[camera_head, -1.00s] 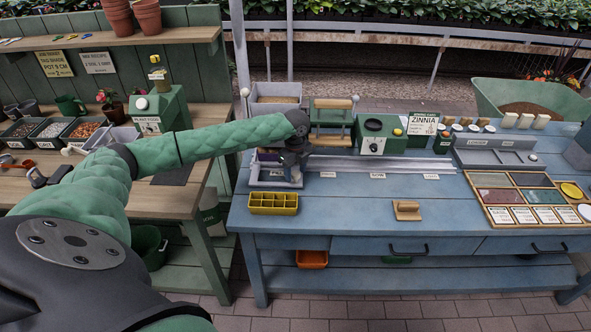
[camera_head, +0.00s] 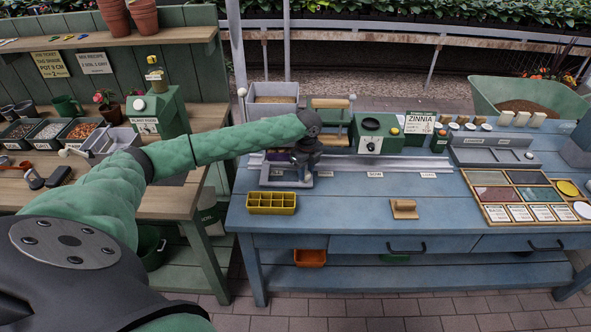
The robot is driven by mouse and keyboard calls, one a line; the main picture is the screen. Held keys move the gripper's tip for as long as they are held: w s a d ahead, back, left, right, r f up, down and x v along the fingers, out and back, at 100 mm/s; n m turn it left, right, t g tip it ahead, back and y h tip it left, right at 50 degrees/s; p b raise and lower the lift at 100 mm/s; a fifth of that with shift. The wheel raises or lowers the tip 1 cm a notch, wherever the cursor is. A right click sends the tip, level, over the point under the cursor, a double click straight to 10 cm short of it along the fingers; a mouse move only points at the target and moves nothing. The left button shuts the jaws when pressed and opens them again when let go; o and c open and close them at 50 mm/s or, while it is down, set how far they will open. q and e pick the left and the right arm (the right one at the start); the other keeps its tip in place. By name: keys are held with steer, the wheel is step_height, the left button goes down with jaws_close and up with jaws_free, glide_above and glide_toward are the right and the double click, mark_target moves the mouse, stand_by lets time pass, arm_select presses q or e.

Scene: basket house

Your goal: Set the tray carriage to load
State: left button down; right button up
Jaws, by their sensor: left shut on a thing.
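The tray carriage (camera_head: 271,179) is a low grey frame at the left end of a metal rail (camera_head: 400,163) on the blue bench. My left gripper (camera_head: 305,168) reaches in from the left, points down and is shut on the carriage at its right side. The gripper and arm hide the exact grip and part of the carriage. Labels sit along the rail's front edge: one reads SOW (camera_head: 375,174), and another stands farther right (camera_head: 428,174). Any label by the carriage is hidden by my gripper. My right gripper is not in view.
A yellow sectioned tray (camera_head: 271,210) lies in front of the carriage. A wooden-handled block (camera_head: 404,209) lies right of it. A green seeder (camera_head: 378,135) and a roller frame (camera_head: 330,120) stand behind the rail. The rail right of my gripper looks clear.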

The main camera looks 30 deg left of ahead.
arm_select(q)
steer(key=w+d, duration=0.2)
steer(key=d, duration=0.2)
steer(key=w+d, duration=0.3)
steer(key=d, duration=0.1)
steer(key=w+d+p, duration=0.1)
steer(key=w+d, duration=0.1)
steer(key=d, duration=0.2)
steer(key=shift+w, duration=0.2)
steer(key=shift+w+d, duration=0.35)
steer(key=shift+d, duration=0.25)
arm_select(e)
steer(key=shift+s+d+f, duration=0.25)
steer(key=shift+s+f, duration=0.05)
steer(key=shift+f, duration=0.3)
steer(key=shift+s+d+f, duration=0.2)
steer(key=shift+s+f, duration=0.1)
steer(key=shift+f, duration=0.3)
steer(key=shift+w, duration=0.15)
arm_select(q)
steer(key=c, duration=1.1)
jaws_free()
steer(key=shift+o, duration=0.2)
